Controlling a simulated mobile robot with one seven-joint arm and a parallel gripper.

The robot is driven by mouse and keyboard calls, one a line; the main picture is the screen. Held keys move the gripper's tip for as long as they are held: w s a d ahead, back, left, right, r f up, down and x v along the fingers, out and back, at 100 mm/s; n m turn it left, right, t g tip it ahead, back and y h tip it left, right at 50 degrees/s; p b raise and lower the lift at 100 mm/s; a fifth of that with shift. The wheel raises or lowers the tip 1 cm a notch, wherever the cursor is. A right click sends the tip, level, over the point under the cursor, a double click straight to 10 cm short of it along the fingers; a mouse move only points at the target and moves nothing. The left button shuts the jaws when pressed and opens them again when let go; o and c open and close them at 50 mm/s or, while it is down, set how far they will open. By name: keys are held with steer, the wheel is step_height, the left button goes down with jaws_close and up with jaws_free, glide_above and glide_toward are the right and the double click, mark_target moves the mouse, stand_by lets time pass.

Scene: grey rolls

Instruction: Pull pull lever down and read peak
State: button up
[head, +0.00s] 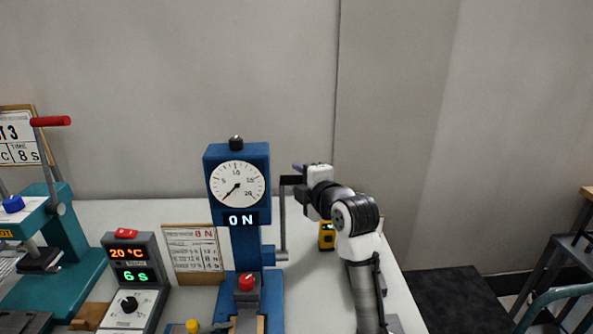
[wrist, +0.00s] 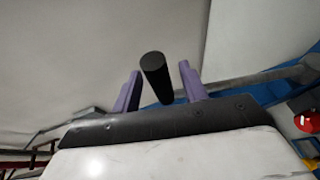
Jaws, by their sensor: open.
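The blue force tester (head: 237,165) stands on the table with a round white dial (head: 237,185). Its needle points to the lower left, near the low end of the scale, and the display (head: 240,219) reads 0 N. The pull lever (head: 283,218) is a grey rod on the tester's right side, upright, with a dark grip at its top. My gripper (head: 297,168) is open at the lever's top, from the right. In the wrist view the black round grip (wrist: 156,80) lies between the purple fingers of my gripper (wrist: 160,72), with a gap visible on each side.
A grey control box (head: 133,280) showing 20 °C and 6 s stands left of the tester. A teal press (head: 70,240) with a red handle is at far left. A printed card (head: 193,250) and a yellow device (head: 327,236) stand behind. A red knob (head: 246,283) sits in front on the tester.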

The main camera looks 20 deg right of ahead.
steer(key=shift+x, duration=1.15)
jaws_close()
